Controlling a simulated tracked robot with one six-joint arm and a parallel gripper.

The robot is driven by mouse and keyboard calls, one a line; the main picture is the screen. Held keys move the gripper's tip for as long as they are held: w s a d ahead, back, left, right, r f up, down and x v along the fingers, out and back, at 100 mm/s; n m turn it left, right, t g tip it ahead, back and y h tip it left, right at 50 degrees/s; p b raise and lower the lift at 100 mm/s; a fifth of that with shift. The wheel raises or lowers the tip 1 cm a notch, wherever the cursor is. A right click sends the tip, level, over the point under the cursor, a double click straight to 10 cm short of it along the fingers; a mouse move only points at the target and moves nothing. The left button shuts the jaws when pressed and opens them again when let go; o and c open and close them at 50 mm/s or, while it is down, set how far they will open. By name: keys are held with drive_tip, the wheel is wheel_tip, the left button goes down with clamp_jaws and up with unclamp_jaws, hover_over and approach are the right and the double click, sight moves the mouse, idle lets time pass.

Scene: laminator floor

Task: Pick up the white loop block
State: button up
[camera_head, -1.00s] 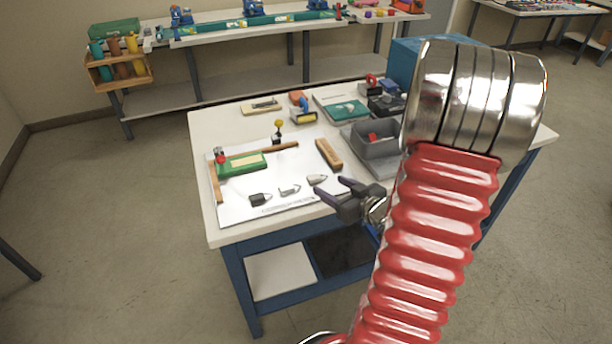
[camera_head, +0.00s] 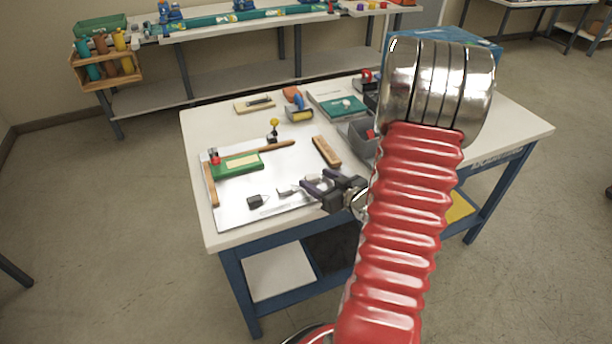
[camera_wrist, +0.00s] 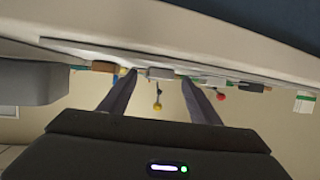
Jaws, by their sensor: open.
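Three small blocks lie in a slanting row near the front of the white sheet (camera_head: 238,207). The middle one, small and pale with an uneven outline (camera_head: 285,192), looks like the white loop block, though its loop is too small to make out. A pale grey block (camera_head: 313,179) is at its right, partly hidden by my gripper. A dark block (camera_head: 256,201) is at its left. My gripper (camera_head: 311,185) is open and low over the sheet's right front part. In the wrist view, which looks upside down, a grey block (camera_wrist: 160,73) shows between the fingertips.
A wooden block (camera_head: 326,151) lies behind my gripper, and a grey bin (camera_head: 362,138) stands to its right. A green block (camera_head: 237,165), sticks and a yellow-knobbed piece (camera_head: 274,126) are farther left and back. The sheet's front left is clear.

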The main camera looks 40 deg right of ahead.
drive_tip(key=shift+w+d+f, duration=0.15)
drive_tip(key=shift+w+f, duration=0.1)
drive_tip(key=shift+w, duration=0.3)
drive_tip(key=shift+c, duration=0.5)
drive_tip(key=c, duration=1)
drive_tip(key=shift+r, duration=0.15)
drive_tip(key=shift+r, duration=4.9)
drive_tip(key=shift+c, duration=0.5)
